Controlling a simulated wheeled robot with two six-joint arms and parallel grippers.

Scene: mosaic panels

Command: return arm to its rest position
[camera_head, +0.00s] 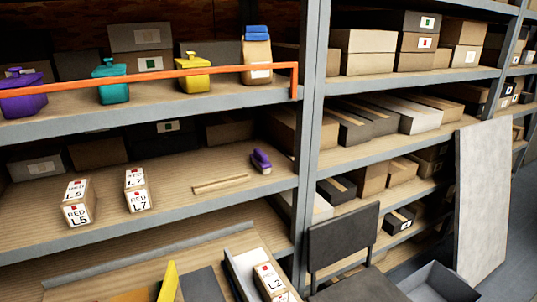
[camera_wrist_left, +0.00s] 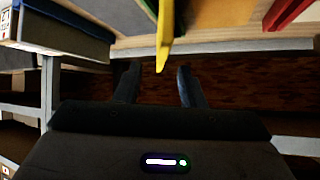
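My left gripper (camera_wrist_left: 157,84) shows in the left wrist view. Its two dark fingers stand apart, with nothing gripped between them. A yellow pointed piece (camera_wrist_left: 165,35) hangs down in the picture just above the gap between the fingertips; I cannot tell how far off it is. Neither arm can be made out in the head view, and my right gripper is not in view.
A tall shelf (camera_head: 150,237) fills the left. It bears boxes marked L5 (camera_head: 78,203) and L7 (camera_head: 137,190) and a purple item (camera_head: 261,160). An L2 box (camera_head: 270,281) sits in a tray below. A grey bin (camera_head: 438,284) and a leaning pale panel (camera_head: 482,200) are right.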

